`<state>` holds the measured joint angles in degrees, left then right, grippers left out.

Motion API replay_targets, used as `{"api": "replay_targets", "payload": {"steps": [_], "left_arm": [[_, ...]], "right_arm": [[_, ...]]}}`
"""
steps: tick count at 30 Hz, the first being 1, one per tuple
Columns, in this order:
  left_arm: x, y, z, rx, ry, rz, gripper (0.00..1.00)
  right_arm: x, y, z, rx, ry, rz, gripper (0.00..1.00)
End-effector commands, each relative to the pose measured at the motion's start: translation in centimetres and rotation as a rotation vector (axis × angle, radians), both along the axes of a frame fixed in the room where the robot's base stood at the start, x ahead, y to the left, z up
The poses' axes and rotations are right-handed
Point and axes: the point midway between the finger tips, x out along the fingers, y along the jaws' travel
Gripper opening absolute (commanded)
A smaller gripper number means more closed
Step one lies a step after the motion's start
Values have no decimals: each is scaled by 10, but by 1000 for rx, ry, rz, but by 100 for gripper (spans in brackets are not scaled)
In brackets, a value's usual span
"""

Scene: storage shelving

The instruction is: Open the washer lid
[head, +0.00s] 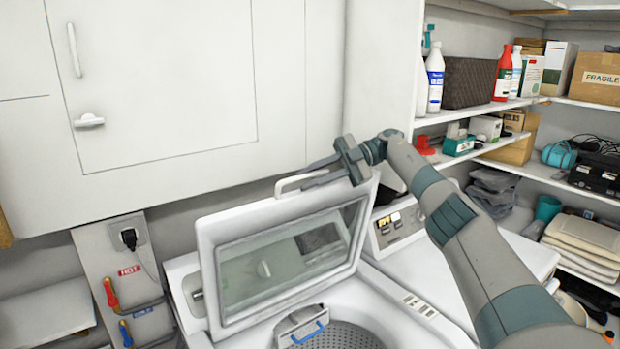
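The white washer lid (205,250) stands raised on the washer (385,292), tilted up steeply, with its glass window facing me. The open drum (350,335) shows below it. A white handle (288,184) sticks up at the lid's top edge. My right gripper (312,174) is at that handle, coming from the right. Its two fingers are apart, one above and one below the handle. I cannot tell whether they press on it. My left gripper is not in view.
A white cabinet (160,80) hangs over the washer's left and back. A second white appliance (450,265) stands close on the right, under my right arm. Shelves (470,112) with bottles and boxes fill the right side. Taps and hoses (112,293) are on the left.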

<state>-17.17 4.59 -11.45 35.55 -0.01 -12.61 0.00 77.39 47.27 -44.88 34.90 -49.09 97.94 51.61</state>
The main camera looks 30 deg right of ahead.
Motion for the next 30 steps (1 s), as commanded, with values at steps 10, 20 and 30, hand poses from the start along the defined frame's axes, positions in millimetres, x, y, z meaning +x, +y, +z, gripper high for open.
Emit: {"api": "replay_targets", "payload": {"steps": [10, 20, 30], "left_arm": [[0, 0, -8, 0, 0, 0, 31], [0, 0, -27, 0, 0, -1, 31], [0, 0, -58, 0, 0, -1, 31]], "right_arm": [[1, 0, 8, 2, -2, -2, 19], [1, 0, 35, 0, -2, 1, 19], [-38, -21, 61, -2, -4, 0, 19]]}}
